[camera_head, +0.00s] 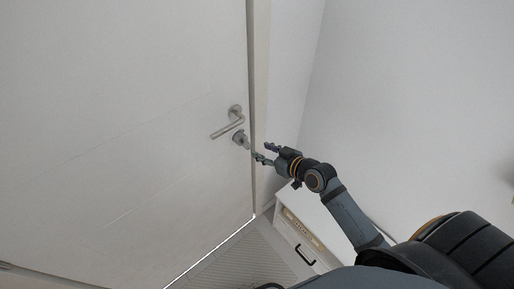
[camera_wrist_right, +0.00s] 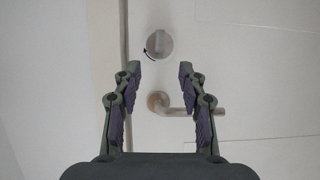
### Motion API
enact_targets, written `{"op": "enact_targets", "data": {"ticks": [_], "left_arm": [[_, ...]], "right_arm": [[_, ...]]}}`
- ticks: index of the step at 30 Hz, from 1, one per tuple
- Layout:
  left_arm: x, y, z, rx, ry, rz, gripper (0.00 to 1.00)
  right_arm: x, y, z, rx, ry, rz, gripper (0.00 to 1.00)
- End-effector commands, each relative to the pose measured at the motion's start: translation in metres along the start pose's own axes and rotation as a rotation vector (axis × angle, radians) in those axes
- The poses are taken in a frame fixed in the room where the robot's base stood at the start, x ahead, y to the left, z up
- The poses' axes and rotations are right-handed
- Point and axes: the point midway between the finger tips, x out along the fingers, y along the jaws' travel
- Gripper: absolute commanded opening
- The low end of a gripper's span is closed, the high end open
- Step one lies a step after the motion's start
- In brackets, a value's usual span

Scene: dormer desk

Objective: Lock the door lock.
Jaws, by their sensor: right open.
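The white door (camera_head: 120,110) fills the left of the head view. A metal lever handle (camera_head: 230,124) sits near its right edge, and the round door lock (camera_head: 240,138) is just below it. In the right wrist view the picture is turned over: the lock (camera_wrist_right: 159,43) is a round disc with a raised upright thumb-turn and a small curved black arrow beside it, and the handle (camera_wrist_right: 172,105) lies nearer the palm. My right gripper (camera_head: 263,152) is open and empty, right of the lock and apart from it. In the wrist view the lock is beyond the fingertips (camera_wrist_right: 157,68). My left gripper is not in view.
The door frame (camera_head: 259,80) and a plain wall (camera_head: 410,100) are to the right. A white cabinet (camera_head: 310,225) with a black handle (camera_head: 305,255) stands below my right arm. A bright gap (camera_head: 210,250) runs along the door's bottom edge.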

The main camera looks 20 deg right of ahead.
Motion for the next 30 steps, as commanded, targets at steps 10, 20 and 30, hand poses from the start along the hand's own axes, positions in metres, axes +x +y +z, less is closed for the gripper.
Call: {"op": "enact_targets", "data": {"ticks": [10,20,30], "left_arm": [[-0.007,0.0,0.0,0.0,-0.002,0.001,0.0],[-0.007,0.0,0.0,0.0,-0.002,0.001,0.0],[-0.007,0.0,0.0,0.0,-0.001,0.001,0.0]], "right_arm": [[0.067,0.0,-0.002,0.004,0.001,-0.001,0.41],[0.082,-0.001,0.0,0.001,0.0,-0.001,0.41],[0.082,0.0,0.0,0.001,0.0,-0.001,0.12]]}}
